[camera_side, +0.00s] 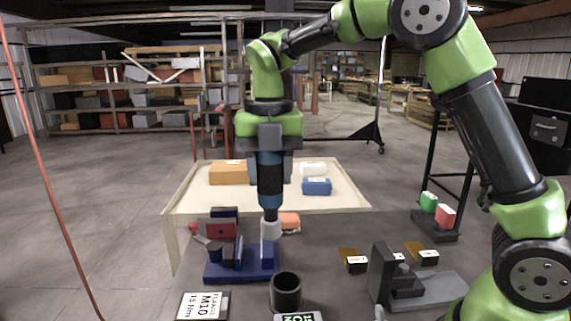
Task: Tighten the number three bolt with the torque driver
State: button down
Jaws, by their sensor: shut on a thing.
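My gripper (270,158) is shut on the torque driver (270,188), a dark upright tool with blue bands. The driver points straight down, and its pale lower end is just above or behind the blue fixture (226,274). I cannot tell whether its tip touches anything. The fixture has a blue base with upright blocks and a red part near its back. A card (203,306) reading "FLANGE M10 15 Nm" lies in front of it. I cannot make out individual bolts or any number three mark.
A black open cup (286,291) stands right of the fixture. A dark grey bracket (382,277) stands farther right, near small black blocks. Behind is a cream tray (343,190) with orange, white and blue boxes. Red and green blocks (445,215) sit at the right.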

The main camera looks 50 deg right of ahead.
jog(key=a+f, duration=0.6)
jog(key=a, duration=0.5)
jog(key=a+f, duration=0.6)
jog(key=a, duration=0.6)
jog(key=shift+w+a, duration=0.2)
jog(key=shift+a, duration=0.05)
jog(key=shift+f, duration=0.35)
jog(key=shift+f, duration=0.2)
jog(key=shift+f, duration=1.3)
dwell(3.6)
